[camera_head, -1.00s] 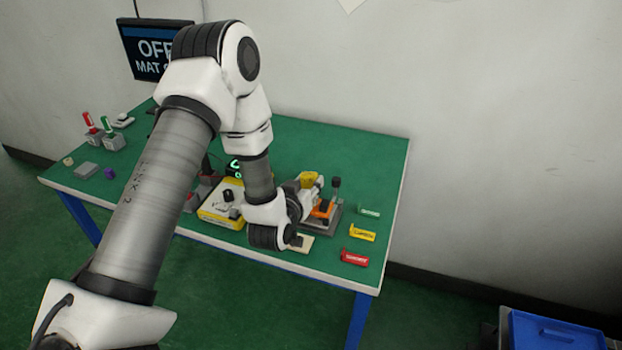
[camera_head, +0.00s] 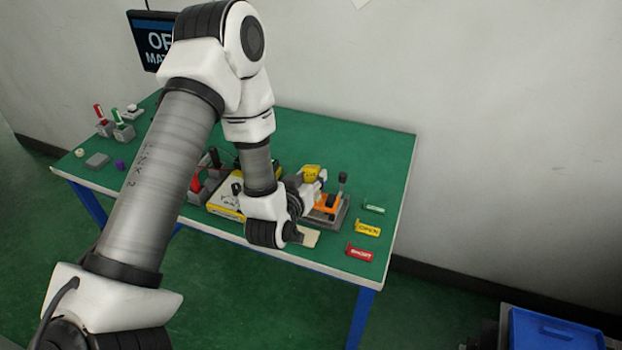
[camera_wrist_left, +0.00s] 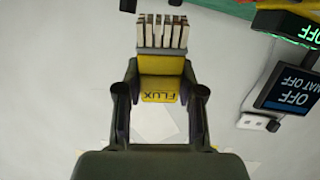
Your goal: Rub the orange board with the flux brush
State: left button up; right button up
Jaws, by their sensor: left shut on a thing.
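The flux brush, with a yellow body marked FLUX (camera_wrist_left: 160,80) and pale bristles, is held between the fingers of my left gripper (camera_wrist_left: 158,92), which is shut on it. In the head view its yellow body (camera_head: 312,172) shows beside the left gripper (camera_head: 304,188). The orange board (camera_head: 326,207) lies in a grey fixture (camera_head: 345,217) with an upright black-knobbed lever, just to the right of and below the brush. The gripper partly hides the board; I cannot tell whether the bristles touch it. The right gripper is out of view.
Green, yellow and red tags (camera_head: 360,253) lie at the table's right edge. A beige pad (camera_head: 311,238) lies in front of the fixture. A yellow-and-white box (camera_head: 226,199) stands left of the wrist. Red and green handled tools (camera_head: 119,125) stand at the far left.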

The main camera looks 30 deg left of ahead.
aim_at(311, 171)
pick_arm(q)
jog(key=shift+r+p, duration=0.8)
jog(key=shift+r, duration=0.7)
notch_tip(311, 171, up, 2)
jog(key=shift+r+p, duration=0.2)
jog(key=shift+p, duration=0.8)
jog(key=shift+r, duration=0.4)
jog(key=shift+f, duration=0.15)
notch_tip(311, 171, down, 2)
jog(key=b, duration=0.3)
jog(key=shift+f+t, duration=0.2)
jog(key=shift+t, duration=0.1)
jog(key=shift+r, duration=0.15)
